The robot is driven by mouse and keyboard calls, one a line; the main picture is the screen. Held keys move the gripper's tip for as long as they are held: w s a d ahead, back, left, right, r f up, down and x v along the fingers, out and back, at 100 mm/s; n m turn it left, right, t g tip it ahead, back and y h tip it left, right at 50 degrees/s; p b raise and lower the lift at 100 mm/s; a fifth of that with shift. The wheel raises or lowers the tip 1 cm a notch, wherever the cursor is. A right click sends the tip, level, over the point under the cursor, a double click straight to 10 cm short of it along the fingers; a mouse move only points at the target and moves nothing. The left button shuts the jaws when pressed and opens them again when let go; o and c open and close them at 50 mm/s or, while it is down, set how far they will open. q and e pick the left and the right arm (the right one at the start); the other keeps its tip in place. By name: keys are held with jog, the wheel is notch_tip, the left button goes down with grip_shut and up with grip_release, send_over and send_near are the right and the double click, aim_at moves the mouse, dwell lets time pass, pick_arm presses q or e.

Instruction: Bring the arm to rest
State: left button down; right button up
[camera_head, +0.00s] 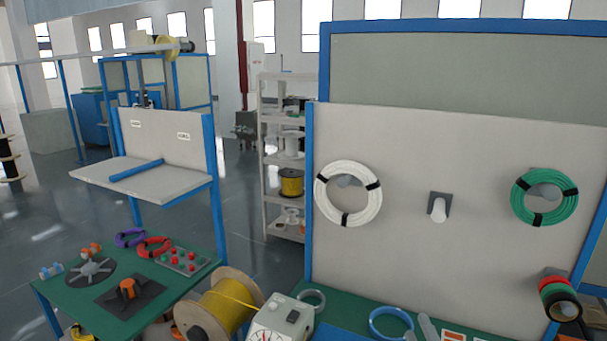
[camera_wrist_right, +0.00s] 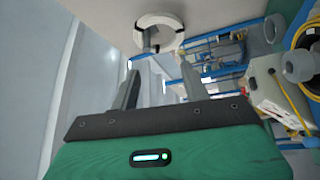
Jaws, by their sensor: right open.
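My right gripper (camera_wrist_right: 158,68) is open in the right wrist view, with its two grey fingers apart and nothing between them. A white cable coil (camera_wrist_right: 160,20) shows beyond the fingertips on a grey peg. In the head view the white coil (camera_head: 321,194) with black ties hangs on the left peg of the pale board (camera_head: 400,258). A green coil (camera_head: 519,195) hangs on the right peg. The middle peg (camera_head: 438,208) is bare. I cannot make out my right gripper clearly in the head view. My left gripper is in neither view.
A green bench (camera_head: 70,305) with coloured parts stands at the lower left. A yellow cable spool (camera_head: 203,318) and a dial box (camera_head: 283,318) stand at the bottom. Tape rolls (camera_head: 560,300) hang at the lower right. A shelf (camera_head: 266,150) stands behind; floor (camera_head: 245,225) is clear before it.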

jog(key=s+d+f+m+g+h, duration=0.4)
jog(key=s+f+m+g, duration=0.4)
jog(key=s+f+m, duration=0.3)
jog(key=s+a+f+m+g+y, duration=0.15)
jog(key=s+f+g, duration=0.3)
jog(key=s, duration=0.45)
jog(key=s+a+f+m+g+y, duration=0.1)
jog(key=s+a+f+m+g, duration=0.15)
jog(key=s+f+g, duration=0.4)
notch_tip(320, 180, down, 32)
jog(key=s+t+b, duration=0.1)
jog(key=s+b, duration=0.1)
jog(key=b, duration=0.1)
jog(key=s+d+f+n+g+b, duration=0.1)
jog(key=s+d+f, duration=0.2)
jog(key=s+f, duration=1.6)
notch_tip(320, 180, down, 2)
jog(key=shift+f+b, duration=0.15)
jog(key=shift+b, duration=0.2)
jog(key=shift+d, duration=0.1)
